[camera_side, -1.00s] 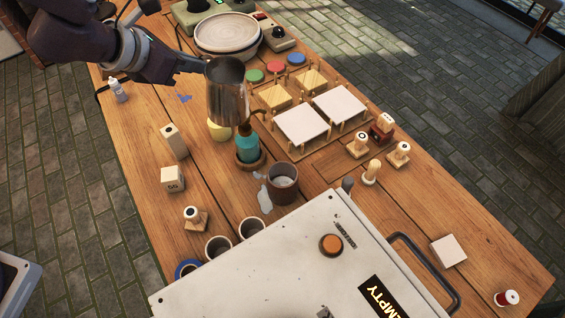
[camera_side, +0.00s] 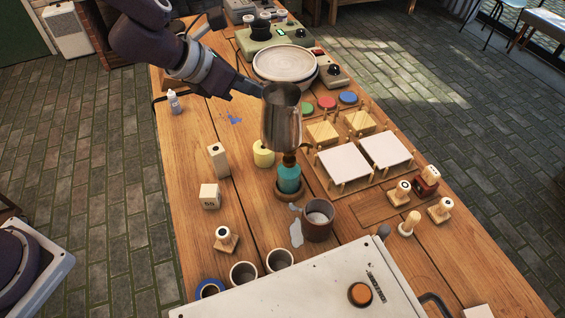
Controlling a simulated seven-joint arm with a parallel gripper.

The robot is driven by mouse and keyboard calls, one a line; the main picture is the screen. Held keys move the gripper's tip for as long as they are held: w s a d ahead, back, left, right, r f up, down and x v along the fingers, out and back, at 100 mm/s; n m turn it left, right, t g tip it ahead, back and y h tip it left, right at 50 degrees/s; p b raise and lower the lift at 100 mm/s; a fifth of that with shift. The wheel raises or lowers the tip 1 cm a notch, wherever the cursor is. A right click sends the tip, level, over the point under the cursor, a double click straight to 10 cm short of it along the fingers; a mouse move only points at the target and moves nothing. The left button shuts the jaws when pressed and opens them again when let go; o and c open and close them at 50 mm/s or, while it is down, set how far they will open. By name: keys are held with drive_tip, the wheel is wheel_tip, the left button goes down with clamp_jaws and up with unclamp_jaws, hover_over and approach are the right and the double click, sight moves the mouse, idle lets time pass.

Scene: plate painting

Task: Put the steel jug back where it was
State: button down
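The steel jug (camera_side: 281,120) is upright and appears to be raised above the table, in the middle of the view. My gripper (camera_side: 256,90) comes in from the upper left and is shut on the jug near its upper left side. The fingertips are partly hidden by the jug. The jug's lower end overlaps, in the picture, the top of a teal bottle (camera_side: 289,180) in a round wooden base. I cannot tell whether they touch.
A yellow object (camera_side: 263,154) stands just left of the bottle. A brown cup (camera_side: 318,220) is in front. A rack with white tiles (camera_side: 343,164) is right, a round plate (camera_side: 285,62) behind. Wooden blocks (camera_side: 218,161) stand left. A white box (camera_side: 310,290) fills the front.

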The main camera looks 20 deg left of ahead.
drive_tip(key=w+a+f+n+y, duration=0.1)
drive_tip(key=w+a+f, duration=0.2)
drive_tip(key=w+a, duration=0.35)
drive_tip(key=w+a+f+n+t, duration=0.1)
drive_tip(key=w+a+f, duration=0.2)
drive_tip(key=a, duration=0.6)
drive_tip(key=w+a+f+n+y, duration=0.1)
drive_tip(key=w+a+f, duration=0.25)
drive_tip(key=a, duration=0.35)
drive_tip(key=f, duration=0.9)
drive_tip(key=shift+w+a+f, duration=0.3)
drive_tip(key=shift+a, duration=0.05)
drive_tip(key=shift+f, duration=0.1)
drive_tip(key=c, duration=1.6)
unclamp_jaws()
drive_tip(key=shift+c, duration=0.2)
drive_tip(key=v, duration=1.2)
drive_tip(key=shift+d, duration=0.15)
